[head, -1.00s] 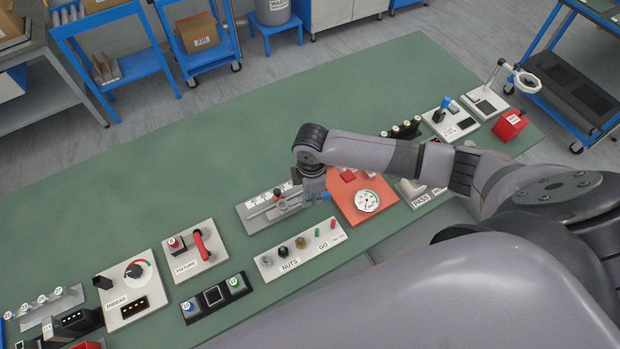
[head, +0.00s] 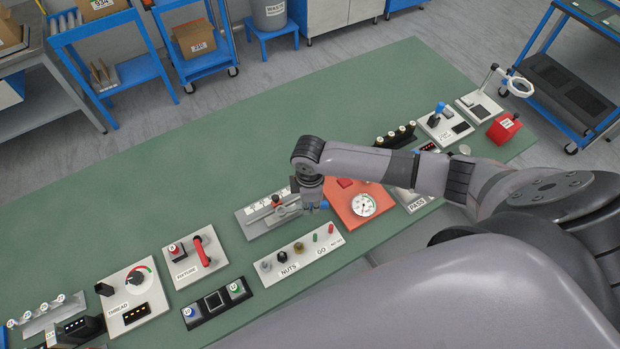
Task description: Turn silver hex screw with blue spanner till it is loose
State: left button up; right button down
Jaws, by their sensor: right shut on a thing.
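My right gripper (head: 311,200) points down at the right end of a grey fixture plate (head: 252,232). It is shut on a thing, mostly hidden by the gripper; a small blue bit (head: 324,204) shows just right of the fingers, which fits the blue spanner. On the plate lies a silver bar-like part (head: 282,213), and a dark knob with red (head: 276,201) stands behind it. I cannot make out the silver hex screw; the gripper and wrist cover that end of the plate. My left gripper is not in view.
An orange panel with a dial gauge (head: 363,205) is close right of the gripper. A white NUTS and GO tray (head: 300,258) lies in front. A fixture block with a red handle (head: 201,250) is to the left. The green bench behind is clear.

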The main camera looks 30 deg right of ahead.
jog(key=shift+p, duration=0.3)
dwell(0.5)
jog(key=shift+f, duration=0.1)
dwell(0.7)
jog(key=shift+f, duration=0.7)
dwell(1.1)
jog(key=shift+w, duration=0.1)
jog(key=w+n, duration=0.1)
jog(key=w+n+b, duration=0.1)
jog(key=n, duration=0.1)
jog(key=shift+w+d+n, duration=0.1)
jog(key=shift+d+n, duration=0.15)
jog(key=shift+n, duration=0.05)
jog(key=w+n+b, duration=0.1)
jog(key=n, duration=0.1)
jog(key=w+n+b, duration=0.1)
jog(key=w+n, duration=0.1)
jog(key=shift+a+f, duration=0.1)
jog(key=shift+a, duration=0.05)
jog(key=shift+n, duration=0.3)
jog(key=shift+p, duration=0.35)
